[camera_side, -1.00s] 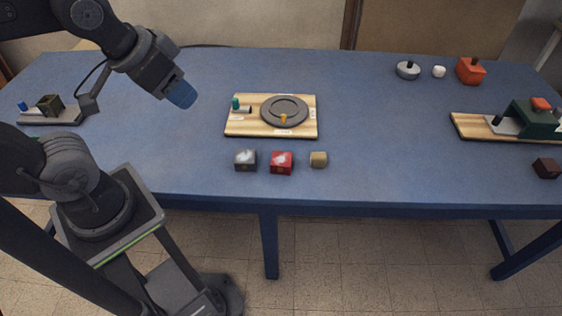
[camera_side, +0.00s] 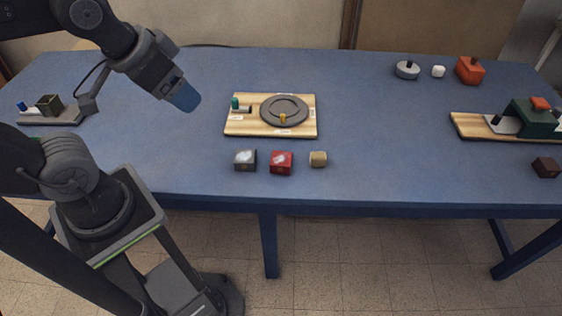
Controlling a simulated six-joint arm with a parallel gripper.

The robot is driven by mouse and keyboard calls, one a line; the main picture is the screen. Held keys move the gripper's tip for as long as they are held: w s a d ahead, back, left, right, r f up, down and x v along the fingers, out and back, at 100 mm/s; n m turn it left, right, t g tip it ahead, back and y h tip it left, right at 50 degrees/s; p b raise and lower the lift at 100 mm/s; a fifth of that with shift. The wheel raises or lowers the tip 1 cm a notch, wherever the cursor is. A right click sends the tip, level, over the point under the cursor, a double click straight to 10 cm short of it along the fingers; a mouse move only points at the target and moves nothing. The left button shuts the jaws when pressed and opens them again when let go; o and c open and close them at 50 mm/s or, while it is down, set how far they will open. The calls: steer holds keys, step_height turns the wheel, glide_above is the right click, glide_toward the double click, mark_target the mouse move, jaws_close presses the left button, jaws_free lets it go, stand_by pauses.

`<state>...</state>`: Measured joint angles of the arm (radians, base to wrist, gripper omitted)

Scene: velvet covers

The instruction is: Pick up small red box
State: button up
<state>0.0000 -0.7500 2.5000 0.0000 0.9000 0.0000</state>
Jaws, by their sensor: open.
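The small red box (camera_side: 281,163) sits on the blue table near its front edge, with a whitish mark on its top. A dark box (camera_side: 245,160) with a pale top stands just left of it, and a small tan block (camera_side: 318,159) stands to its right. My gripper (camera_side: 185,97), with blue fingertips, is open and empty above the table, up and to the left of the red box and well apart from it.
A wooden board (camera_side: 235,127) with a grey round plate (camera_side: 284,110) lies behind the boxes. Another board (camera_side: 470,126) with a green block is at the right. Table between the boards is clear.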

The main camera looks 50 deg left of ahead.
steer(key=o, duration=0.3)
steer(key=shift+o, duration=0.2)
steer(key=n+g+y, duration=0.2)
steer(key=n+y, duration=0.1)
steer(key=n, duration=0.5)
glide_above(281, 159)
steer(key=s+d, duration=0.2)
steer(key=f, duration=2.7)
steer(key=shift+a+f, duration=0.15)
steer(key=shift+a, duration=0.1)
steer(key=shift+x, duration=2.95)
